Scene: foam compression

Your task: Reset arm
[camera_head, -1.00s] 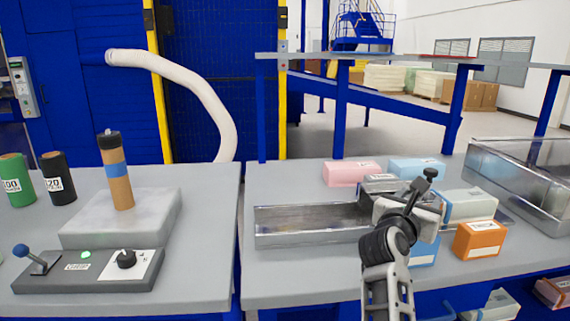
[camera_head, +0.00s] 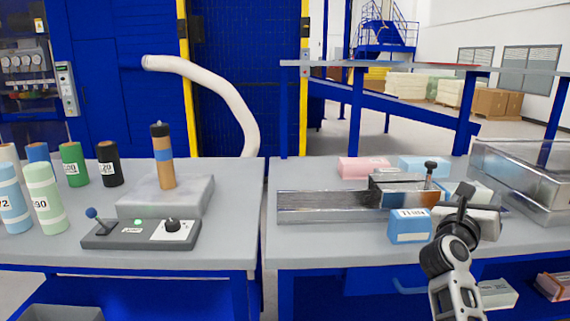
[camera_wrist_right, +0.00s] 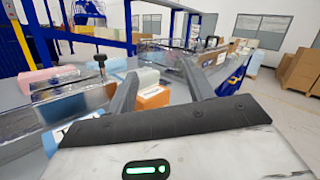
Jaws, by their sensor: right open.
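My right gripper (camera_head: 465,192) is above the right table, to the right of the blue box (camera_head: 409,226) and the long metal trough (camera_head: 325,207). In the right wrist view, its two fingers stand apart with nothing held between them (camera_wrist_right: 160,82). An orange box (camera_wrist_right: 153,98) shows beyond the fingers. A metal block with a black-knobbed post (camera_head: 430,168) sits at the trough's right end, and the gripper is clear of it. My left gripper is not in view.
A pink box (camera_head: 362,168) and a light blue box (camera_head: 424,167) lie behind the trough. A large metal tray (camera_head: 520,165) is at far right. The left table holds a control panel (camera_head: 140,232), a grey block (camera_head: 190,197) and several coloured rolls.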

